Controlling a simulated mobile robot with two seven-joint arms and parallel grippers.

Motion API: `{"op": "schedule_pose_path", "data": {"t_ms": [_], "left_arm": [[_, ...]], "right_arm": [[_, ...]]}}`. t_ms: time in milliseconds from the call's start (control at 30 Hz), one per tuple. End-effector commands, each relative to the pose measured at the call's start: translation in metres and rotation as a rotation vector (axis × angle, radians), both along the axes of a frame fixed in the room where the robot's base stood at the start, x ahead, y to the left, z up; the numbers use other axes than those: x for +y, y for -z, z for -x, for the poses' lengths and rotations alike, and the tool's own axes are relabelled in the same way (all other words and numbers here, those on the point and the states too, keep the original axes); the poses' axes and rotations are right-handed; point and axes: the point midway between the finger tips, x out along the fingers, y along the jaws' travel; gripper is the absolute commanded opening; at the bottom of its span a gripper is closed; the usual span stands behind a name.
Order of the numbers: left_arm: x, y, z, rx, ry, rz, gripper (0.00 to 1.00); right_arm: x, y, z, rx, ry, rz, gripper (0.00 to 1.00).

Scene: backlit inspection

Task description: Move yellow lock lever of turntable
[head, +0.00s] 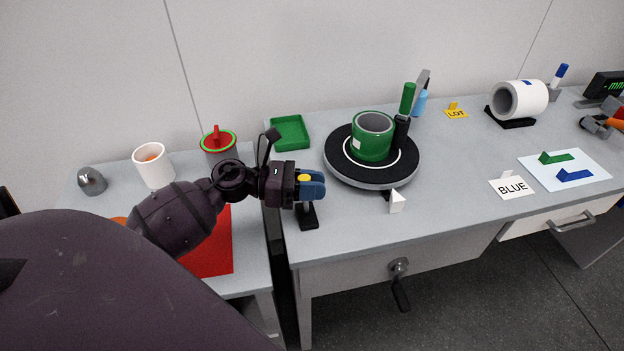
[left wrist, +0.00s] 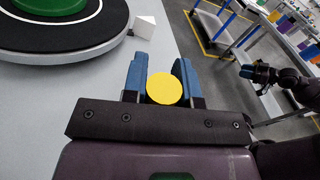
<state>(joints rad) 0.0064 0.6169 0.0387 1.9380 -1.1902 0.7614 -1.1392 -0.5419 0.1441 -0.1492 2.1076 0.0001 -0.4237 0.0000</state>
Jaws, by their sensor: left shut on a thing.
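The turntable (head: 345,172) is a black disc with a white ring and grey rim. A green hollow cylinder (head: 371,146) stands on it. In the left wrist view the turntable (left wrist: 85,38) is at the upper left. The yellow lock lever (head: 304,178) stands left of it, with a black base (head: 309,216) on the table. My left gripper (head: 312,187) is shut around its round yellow top, which also shows between the blue fingers in the left wrist view (left wrist: 164,89). My right gripper (left wrist: 256,72) appears small at the right of that view; its jaws are unclear.
A white wedge (head: 397,202) sits at the turntable's front edge. A green tray (head: 290,132) lies behind the lever. Green and blue handled tools (head: 408,98) stand close behind the turntable. A crank (head: 400,285) hangs on the table's front. The tabletop right of the turntable has free room.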

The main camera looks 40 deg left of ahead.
Motion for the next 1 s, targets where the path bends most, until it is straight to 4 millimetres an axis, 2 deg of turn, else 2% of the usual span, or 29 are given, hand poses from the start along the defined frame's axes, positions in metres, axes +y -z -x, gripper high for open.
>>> {"op": "schedule_pose_path", "data": {"t_ms": [500, 1000], "left_arm": [[-0.028, 0.003, 0.025, -0.306, 0.001, -0.358, 0.00], [-0.041, 0.011, 0.035, -0.459, -0.001, -0.533, 0.00]], "right_arm": [[-0.002, 0.003, 0.003, 0.009, -0.005, 0.007, 0.41], [-0.003, 0.004, 0.003, 0.009, -0.007, 0.009, 0.41]]}}
